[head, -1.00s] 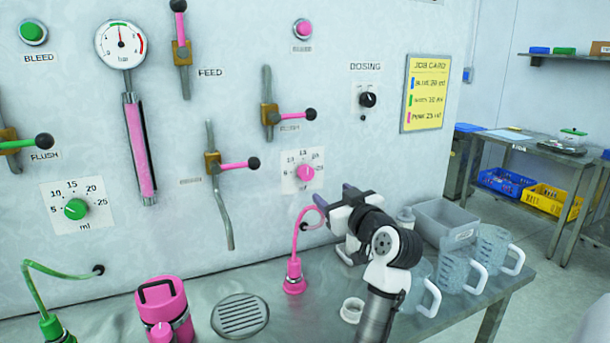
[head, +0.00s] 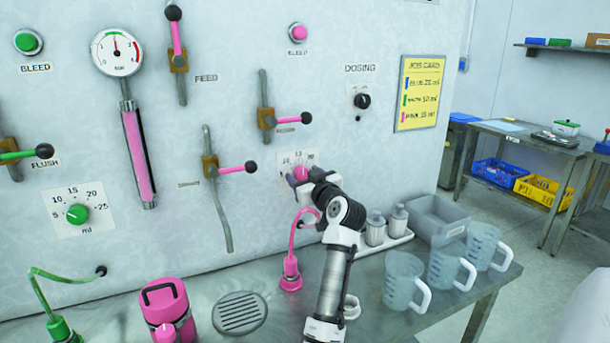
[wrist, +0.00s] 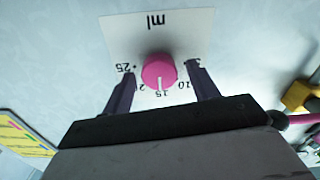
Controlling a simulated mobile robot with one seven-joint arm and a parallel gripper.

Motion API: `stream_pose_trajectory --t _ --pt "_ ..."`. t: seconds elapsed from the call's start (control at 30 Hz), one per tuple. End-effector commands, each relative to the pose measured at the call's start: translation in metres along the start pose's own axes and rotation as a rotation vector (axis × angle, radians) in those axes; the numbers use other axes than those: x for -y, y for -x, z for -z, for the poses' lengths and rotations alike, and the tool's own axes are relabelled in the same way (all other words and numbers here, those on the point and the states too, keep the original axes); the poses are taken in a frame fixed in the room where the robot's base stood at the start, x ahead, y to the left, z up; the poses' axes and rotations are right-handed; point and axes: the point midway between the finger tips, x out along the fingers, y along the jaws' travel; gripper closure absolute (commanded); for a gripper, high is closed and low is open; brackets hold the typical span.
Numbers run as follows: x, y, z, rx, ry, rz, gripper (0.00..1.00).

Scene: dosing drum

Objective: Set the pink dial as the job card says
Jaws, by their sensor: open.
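The pink dial (head: 301,173) is a round knob on a white ml plate on the wall panel, partly hidden by my gripper in the head view. In the wrist view, upside down, the pink dial (wrist: 158,72) has a white pointer line at about the 15 mark. My gripper (head: 300,183) is open in front of the plate. Its fingers (wrist: 161,69) stand on either side of the dial, with gaps; contact does not show. The yellow job card (head: 419,93) hangs on the wall to the right; its blue, green and pink lines are too blurred to read surely.
Pink-handled levers (head: 238,168) stick out left of and above the dial. A green dial (head: 77,214) is far left. Below are a pink hose fitting (head: 291,272), a pink canister (head: 167,310), a drain grate (head: 239,313) and clear jugs (head: 405,283) on the bench.

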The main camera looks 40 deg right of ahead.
Motion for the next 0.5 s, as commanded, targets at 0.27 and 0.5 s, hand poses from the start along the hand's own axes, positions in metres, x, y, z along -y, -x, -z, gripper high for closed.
stream_pose_trajectory --t 0.27,0.5 --pt "-0.0001 0.0004 0.0002 0.000 0.000 0.000 0.58" --pt "-0.0001 0.0005 0.0002 0.000 0.000 0.000 0.85"
